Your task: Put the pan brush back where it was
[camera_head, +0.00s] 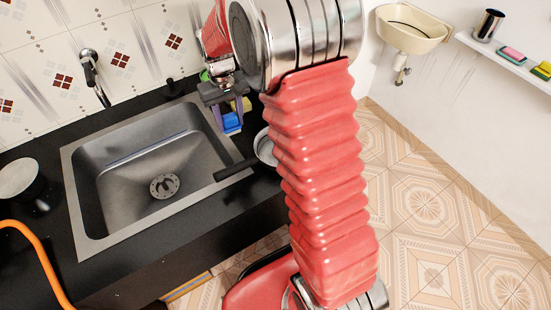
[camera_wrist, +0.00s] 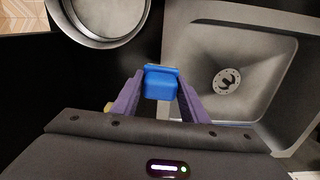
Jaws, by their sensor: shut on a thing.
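My gripper (camera_head: 226,108) is over the black counter beside the sink's right edge. In the wrist view its two purple fingers (camera_wrist: 160,84) are shut on a blue block-like thing, which I take to be the pan brush (camera_wrist: 160,82). The brush also shows in the head view (camera_head: 232,123), low between the fingers. Its underside is hidden, so I cannot tell whether it touches the counter. The metal pan (camera_head: 264,150) stands close by on the right, partly hidden by my arm, with its dark handle (camera_head: 236,168) pointing toward the sink. The pan also shows in the wrist view (camera_wrist: 97,18).
The steel sink (camera_head: 150,215) is empty, with a faucet (camera_head: 92,75) behind it. Yellow and green items (camera_head: 247,103) show behind my gripper. An orange hose (camera_head: 40,255) is at left. A wall shelf (camera_head: 500,52) at right holds a metal cup and sponges.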

